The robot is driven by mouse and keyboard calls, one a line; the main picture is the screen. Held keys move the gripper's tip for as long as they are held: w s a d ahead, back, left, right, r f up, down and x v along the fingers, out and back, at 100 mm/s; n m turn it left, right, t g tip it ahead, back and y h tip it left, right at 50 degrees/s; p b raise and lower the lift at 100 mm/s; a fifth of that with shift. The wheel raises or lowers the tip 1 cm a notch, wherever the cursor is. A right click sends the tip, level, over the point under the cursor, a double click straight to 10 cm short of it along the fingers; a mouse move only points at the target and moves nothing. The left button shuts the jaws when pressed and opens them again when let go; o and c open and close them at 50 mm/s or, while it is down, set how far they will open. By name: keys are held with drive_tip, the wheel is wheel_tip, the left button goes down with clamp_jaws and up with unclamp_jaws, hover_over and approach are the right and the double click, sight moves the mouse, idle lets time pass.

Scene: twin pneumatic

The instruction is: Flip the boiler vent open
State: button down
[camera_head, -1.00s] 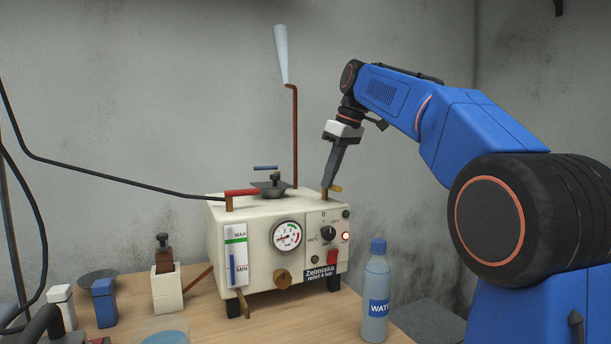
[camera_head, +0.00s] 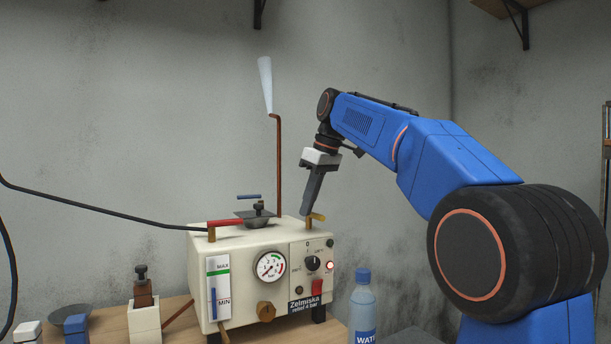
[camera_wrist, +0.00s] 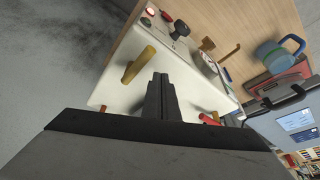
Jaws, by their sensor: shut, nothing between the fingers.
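The boiler is a cream box (camera_head: 240,255) with a gauge and switches on its front. On its top right a short brass post carries a yellow lever (camera_head: 317,216). It also shows in the wrist view (camera_wrist: 138,66), left of the fingers. A second post at the top left carries a red lever (camera_head: 226,223). Which of these levers is the vent I cannot tell for sure. My gripper (camera_head: 306,211) points down beside the yellow lever, shut and empty. In the wrist view its fingertips (camera_wrist: 160,76) lie together over the boiler top; contact with the lever is unclear.
A copper pipe (camera_head: 279,165) with a pale cone rises behind the boiler. A dark lidded cap (camera_head: 257,214) sits on the top's middle. A black hose (camera_head: 100,210) runs to the left post. A water bottle (camera_head: 362,305) stands at the front right.

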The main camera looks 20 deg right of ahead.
drive_tip(key=shift+a+r, duration=0.55)
drive_tip(key=shift+a, duration=0.25)
wheel_tip(320, 180, up, 8)
drive_tip(key=d, duration=0.3)
drive_tip(key=shift+w+r, duration=0.2)
drive_tip(key=shift+w, duration=0.05)
